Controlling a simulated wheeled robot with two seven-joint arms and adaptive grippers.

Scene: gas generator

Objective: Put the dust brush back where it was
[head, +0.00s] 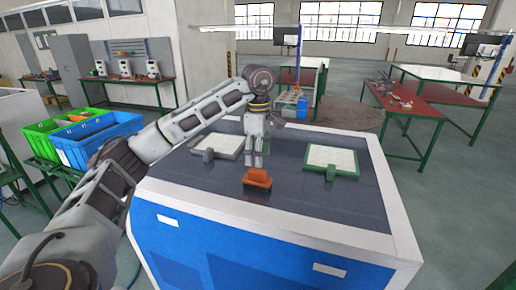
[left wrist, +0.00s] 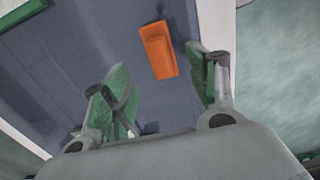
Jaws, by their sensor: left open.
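An orange, block-like thing (head: 257,178), which may be the dust brush, lies on the dark top of the blue-and-white cabinet (head: 290,182), near its front edge. It also shows in the left wrist view (left wrist: 158,52), beyond the fingertips and roughly between them. My left gripper (head: 254,163) points down just behind it in the head view. In the left wrist view the gripper's green-padded fingers (left wrist: 160,78) are spread apart with nothing between them. The gripper and the orange thing look apart. My right gripper is not in view.
A white panel with a grey block (head: 222,145) and a green-framed white panel (head: 331,160) lie on the cabinet top. A green crate (head: 45,137) and a blue crate (head: 80,155) stand at the left. The cabinet top's front right is clear.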

